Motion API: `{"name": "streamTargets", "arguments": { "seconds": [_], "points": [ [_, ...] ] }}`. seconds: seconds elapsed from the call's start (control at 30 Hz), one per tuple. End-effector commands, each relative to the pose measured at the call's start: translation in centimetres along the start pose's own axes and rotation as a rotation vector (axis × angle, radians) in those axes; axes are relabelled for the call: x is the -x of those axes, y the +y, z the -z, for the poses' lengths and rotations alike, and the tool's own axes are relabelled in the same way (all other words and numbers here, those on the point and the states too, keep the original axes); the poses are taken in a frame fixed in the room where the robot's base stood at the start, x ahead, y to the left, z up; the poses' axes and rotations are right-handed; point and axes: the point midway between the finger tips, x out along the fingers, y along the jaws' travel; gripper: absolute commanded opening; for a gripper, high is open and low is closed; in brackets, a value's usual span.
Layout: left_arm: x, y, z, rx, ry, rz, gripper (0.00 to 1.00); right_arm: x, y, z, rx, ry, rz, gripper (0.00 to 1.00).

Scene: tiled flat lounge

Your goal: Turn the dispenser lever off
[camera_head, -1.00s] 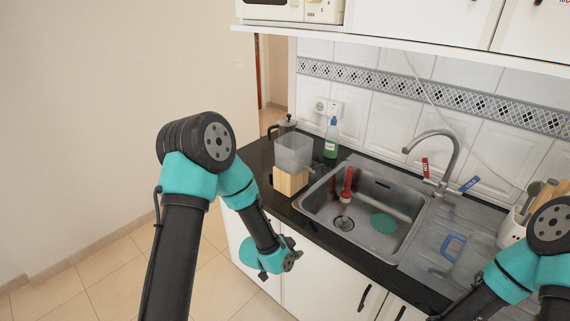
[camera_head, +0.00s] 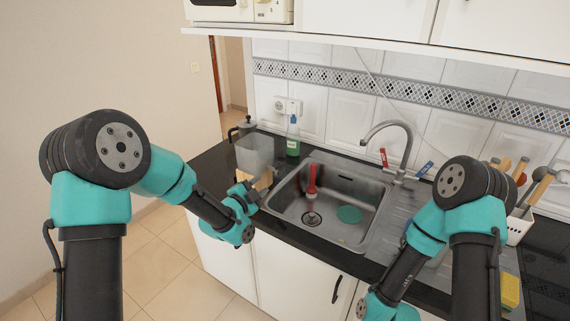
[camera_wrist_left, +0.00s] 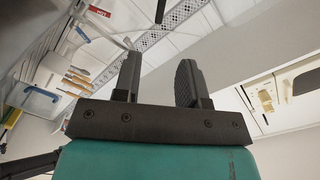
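The likely dispenser is a translucent grey box (camera_head: 254,152) on a wooden block (camera_head: 264,179), on the counter left of the sink in the head view. I cannot make out its lever; part of the block is hidden behind my left gripper. My left gripper (camera_head: 252,182) is right in front of the block, at the counter's front edge. In the left wrist view its two fingers (camera_wrist_left: 158,80) stand apart with nothing between them. I cannot tell whether it touches the block. Only my right arm's lower links show at the bottom right; its gripper is out of view.
A steel sink (camera_head: 375,225) holds a red-handled tool (camera_head: 312,180) and a green disc (camera_head: 349,214). A green spray bottle (camera_head: 293,140) and a moka pot (camera_head: 246,127) stand behind the box. The tap (camera_head: 409,145) has red and blue tags. A utensil holder (camera_head: 519,228) is at right.

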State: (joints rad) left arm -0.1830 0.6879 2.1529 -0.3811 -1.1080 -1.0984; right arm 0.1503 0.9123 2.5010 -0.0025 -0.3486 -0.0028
Motion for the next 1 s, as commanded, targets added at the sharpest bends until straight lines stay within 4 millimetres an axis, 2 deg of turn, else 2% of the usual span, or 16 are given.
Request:
{"name": "streamTargets", "arguments": {
  "seconds": [0.7,1.0],
  "points": [
    [-11.6,0.1,0.0,0.0,0.001,0.0,0.38,0.0,0.0,0.0,0.0,0.0,0.0,0.85],
    [-15.4,0.1,0.0,0.001,0.0,0.0,0.38,0.0,0.0,0.0,0.0,0.0,0.0,0.85]
  ]
}}
